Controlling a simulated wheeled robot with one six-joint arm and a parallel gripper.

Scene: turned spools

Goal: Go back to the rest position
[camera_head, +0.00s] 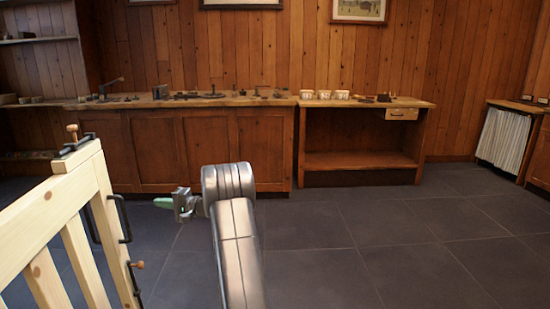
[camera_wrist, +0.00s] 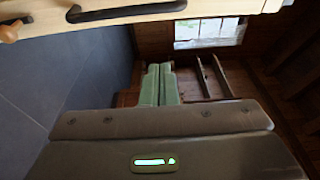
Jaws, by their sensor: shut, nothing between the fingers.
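My gripper (camera_head: 165,203) is in the middle left of the head view, held in the air above the grey floor and pointing left toward the pale wooden gate. In the wrist view its two green fingers (camera_wrist: 158,86) lie side by side, shut with nothing between them. My grey arm reaches up from the bottom of the head view to the gripper. No spool can be made out in either view.
The pale wooden gate (camera_head: 48,215), with black handles and wooden knobs, stands close on the left. A long wooden workbench (camera_head: 220,101) with small tools lines the back wall. An open-shelf bench (camera_head: 360,159) bears several white boxes. Tiled floor (camera_head: 400,245) is clear to the right.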

